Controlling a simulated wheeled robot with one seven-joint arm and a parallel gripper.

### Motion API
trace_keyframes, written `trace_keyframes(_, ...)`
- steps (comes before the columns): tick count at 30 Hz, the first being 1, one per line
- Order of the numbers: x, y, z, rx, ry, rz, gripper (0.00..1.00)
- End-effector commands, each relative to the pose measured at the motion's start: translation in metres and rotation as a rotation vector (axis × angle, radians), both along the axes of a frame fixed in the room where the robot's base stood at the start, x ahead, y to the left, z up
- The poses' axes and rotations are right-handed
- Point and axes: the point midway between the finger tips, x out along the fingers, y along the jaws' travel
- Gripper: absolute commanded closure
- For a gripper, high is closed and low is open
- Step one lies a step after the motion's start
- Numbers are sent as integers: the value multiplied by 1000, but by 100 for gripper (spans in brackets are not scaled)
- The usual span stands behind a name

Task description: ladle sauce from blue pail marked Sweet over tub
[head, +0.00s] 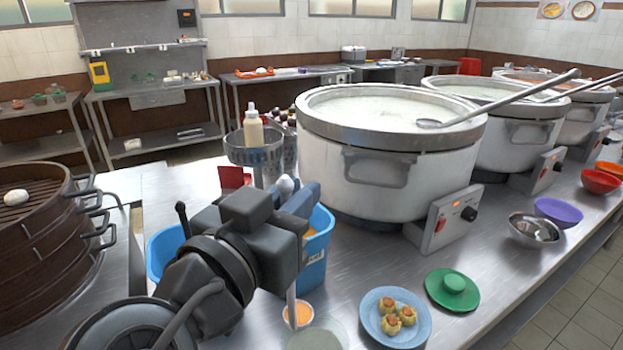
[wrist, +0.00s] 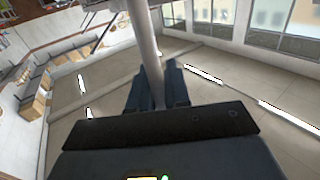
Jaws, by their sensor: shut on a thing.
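My gripper (head: 298,200) is shut on a grey rod-like handle, which passes between the dark blue fingers in the wrist view (wrist: 147,50). A thin pale rod shows below my wrist in the head view, with its lower end by a small round tub (head: 298,316) with orange contents. I cannot tell whether it touches the tub, and no ladle bowl is clear. A blue pail (head: 318,262) with orange sauce stands behind my wrist. Its label is mostly hidden, so I cannot read Sweet. More blue (head: 163,252) shows left of my arm; I cannot tell whether it is another pail.
A large white stockpot (head: 385,165) with a ladle across its rim stands right of my gripper. A blue plate of dumplings (head: 395,317) and a green dish (head: 453,290) lie at the front. Stacked steamers (head: 45,250) stand left. A bottle (head: 253,130) stands behind my gripper.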

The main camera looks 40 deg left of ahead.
Motion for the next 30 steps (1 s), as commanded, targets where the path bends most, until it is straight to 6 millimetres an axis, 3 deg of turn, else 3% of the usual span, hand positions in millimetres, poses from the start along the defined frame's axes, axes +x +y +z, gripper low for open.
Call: trace_keyframes(30,19,-46,-25,216,89,0,100)
